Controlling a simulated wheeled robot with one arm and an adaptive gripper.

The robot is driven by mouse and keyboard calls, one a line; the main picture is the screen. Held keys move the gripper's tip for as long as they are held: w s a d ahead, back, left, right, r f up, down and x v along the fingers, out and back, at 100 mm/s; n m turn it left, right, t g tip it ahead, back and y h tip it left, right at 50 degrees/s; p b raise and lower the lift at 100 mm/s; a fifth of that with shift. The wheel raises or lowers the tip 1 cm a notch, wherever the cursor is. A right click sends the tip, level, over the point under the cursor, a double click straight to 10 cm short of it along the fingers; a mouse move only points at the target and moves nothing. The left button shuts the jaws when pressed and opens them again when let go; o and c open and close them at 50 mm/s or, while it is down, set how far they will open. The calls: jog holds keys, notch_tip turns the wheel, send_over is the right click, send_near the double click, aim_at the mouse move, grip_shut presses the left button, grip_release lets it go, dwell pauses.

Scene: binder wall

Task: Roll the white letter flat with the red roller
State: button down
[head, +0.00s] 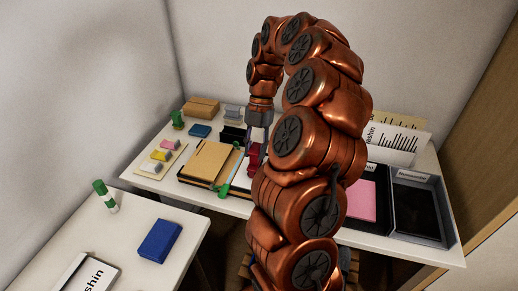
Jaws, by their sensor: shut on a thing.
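My gripper (257,138) points down over the back table, partly hidden by my arm. It is shut on the red roller (255,158), which shows as a dark red piece just below the fingers. A pale, flat piece (240,178) lies beside and below the roller; it may be the white letter, but my arm hides much of it. I cannot tell whether the roller touches it.
A brown folder (208,161) lies left of the roller, with a pale blue strip (231,168) along it. Dark trays (416,207), a pink sheet (362,201) and upright printed papers (393,145) stand right. The near table holds a blue box (159,241) and a green-and-white stick (105,195).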

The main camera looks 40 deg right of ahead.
jog(key=shift+w, duration=0.1)
dwell(0.3)
jog(key=shift+w+a+f, duration=0.1)
jog(key=shift+w+a, duration=0.5)
jog(key=shift+w, duration=0.3)
jog(key=shift+s, duration=0.1)
jog(key=shift+s+d, duration=0.6)
jog(key=shift+s, duration=0.3)
jog(key=shift+s+b, duration=0.1)
jog(key=shift+b, duration=0.2)
jog(key=shift+s+d+b, duration=0.4)
jog(key=shift+s+d, duration=0.15)
jog(key=shift+s, duration=0.35)
notch_tip(320, 180, up, 7)
jog(key=p, duration=0.3)
dwell(0.5)
